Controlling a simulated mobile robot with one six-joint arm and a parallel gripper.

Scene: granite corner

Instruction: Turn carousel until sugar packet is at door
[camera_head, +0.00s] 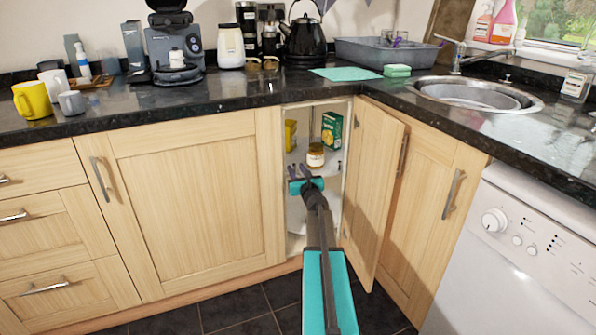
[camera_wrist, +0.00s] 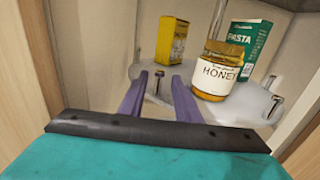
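The carousel is a white round shelf (camera_wrist: 240,108) inside the open corner cabinet. It holds a honey jar (camera_head: 315,155) near the front, a green pasta box (camera_head: 332,130) behind it at right, and a yellow packet (camera_head: 290,135) at left. In the wrist view, the yellow packet (camera_wrist: 172,40) stands at the back left; its lettering is too small to read, so I cannot tell if it is the sugar. My gripper (camera_head: 298,171) is at the cabinet opening, its purple fingers (camera_wrist: 160,88) apart. A small grey peg (camera_wrist: 158,82) on the shelf shows between the fingertips; contact is unclear.
The cabinet door (camera_head: 372,185) stands open right of my arm. The opening is narrow, with a frame edge on the left. A vertical pole (camera_wrist: 217,20) rises behind the jar. A second peg (camera_wrist: 268,82) is at the shelf's right. The granite worktop (camera_head: 230,92) lies above.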

